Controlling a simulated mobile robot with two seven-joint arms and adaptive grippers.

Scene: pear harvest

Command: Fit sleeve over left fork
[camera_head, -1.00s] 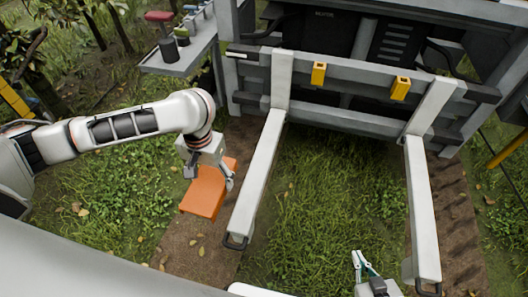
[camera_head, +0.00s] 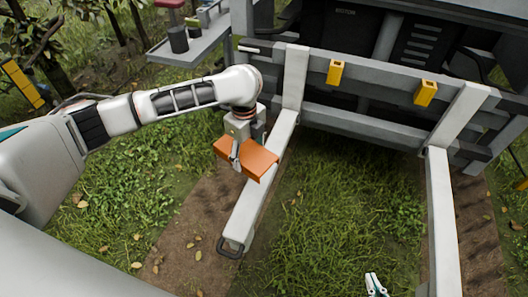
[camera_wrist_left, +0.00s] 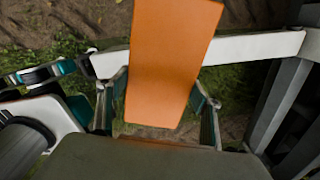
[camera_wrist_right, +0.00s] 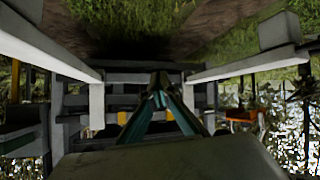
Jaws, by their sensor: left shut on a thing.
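The orange sleeve (camera_head: 256,162) is held by my left gripper (camera_head: 246,148), with one finger along each side of it. In the left wrist view the sleeve (camera_wrist_left: 172,55) lies between the two spread fingers (camera_wrist_left: 160,95). The left fork (camera_head: 252,205) is a long white beam ending in a dark loop. In the head view the sleeve overlaps the middle of this fork; in the left wrist view it crosses in front of the beam (camera_wrist_left: 250,47). I cannot tell whether they touch. My right gripper (camera_head: 374,283) is low in the head view; its fingertips (camera_wrist_right: 161,76) meet, empty.
The right fork (camera_head: 440,215) runs parallel on the right. Both forks join a grey frame (camera_head: 385,88) with two yellow brackets (camera_head: 335,72). A grey side shelf (camera_head: 185,46) stands at the upper left. Grass lies between the forks.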

